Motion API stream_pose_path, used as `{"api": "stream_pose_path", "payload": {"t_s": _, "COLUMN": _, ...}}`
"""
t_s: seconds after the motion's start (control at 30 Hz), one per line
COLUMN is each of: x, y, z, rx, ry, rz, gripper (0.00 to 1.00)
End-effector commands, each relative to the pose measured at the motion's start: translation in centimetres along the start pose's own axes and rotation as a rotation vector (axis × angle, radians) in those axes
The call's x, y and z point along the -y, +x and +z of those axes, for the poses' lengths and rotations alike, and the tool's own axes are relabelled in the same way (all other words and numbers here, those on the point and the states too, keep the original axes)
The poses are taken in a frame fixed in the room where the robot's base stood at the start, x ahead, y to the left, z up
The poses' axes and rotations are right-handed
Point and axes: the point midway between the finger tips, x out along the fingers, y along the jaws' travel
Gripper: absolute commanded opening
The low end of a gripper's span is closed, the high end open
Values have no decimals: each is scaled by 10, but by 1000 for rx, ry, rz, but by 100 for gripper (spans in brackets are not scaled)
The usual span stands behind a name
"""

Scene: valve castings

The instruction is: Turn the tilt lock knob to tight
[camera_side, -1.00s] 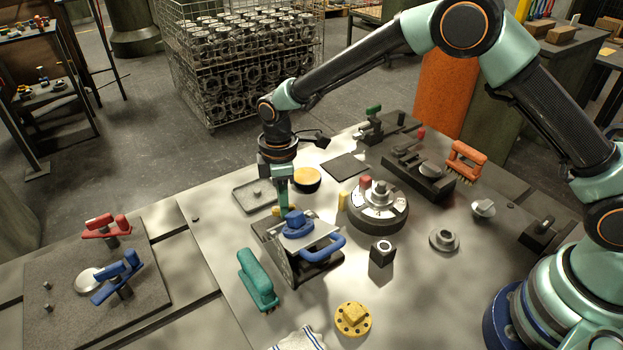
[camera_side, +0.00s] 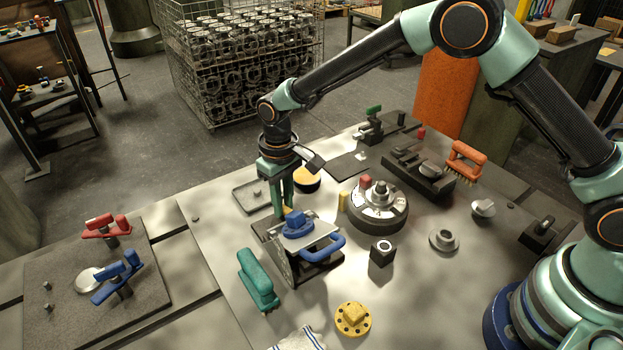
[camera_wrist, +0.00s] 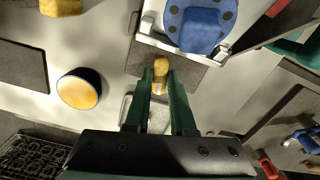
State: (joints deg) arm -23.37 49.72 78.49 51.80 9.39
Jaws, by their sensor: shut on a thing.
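The yellow tilt lock knob (camera_side: 288,211) sits at the back edge of the tilting vise-like fixture (camera_side: 283,262). In the wrist view the yellow knob (camera_wrist: 160,66) lies between the tips of my gripper (camera_wrist: 161,80), which is shut on it. In the side view my gripper (camera_side: 284,208) points straight down on the knob, its green fingers on either side. A blue casting (camera_side: 297,226) with a blue handle (camera_side: 326,247) is on the fixture's tilted plate. The blue casting's round, holed face also shows in the wrist view (camera_wrist: 201,24). Any marking for tight cannot be read.
A grey tray (camera_side: 240,197) and an orange-topped round pot (camera_side: 306,180) stand close behind my gripper. A round dial fixture (camera_side: 377,212) is to the right. A teal-handled brush (camera_side: 257,278) lies front left, and a yellow flange (camera_side: 353,319) lies in front.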

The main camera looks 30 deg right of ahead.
Motion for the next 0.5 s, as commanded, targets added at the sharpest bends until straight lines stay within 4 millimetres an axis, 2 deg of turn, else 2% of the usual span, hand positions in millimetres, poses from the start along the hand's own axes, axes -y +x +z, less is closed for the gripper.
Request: {"api": "stream_pose_path", "payload": {"t_s": 0.5, "x": 0, "y": -2, "z": 0, "rx": 0, "ry": 437, "rz": 0, "gripper": 0}}
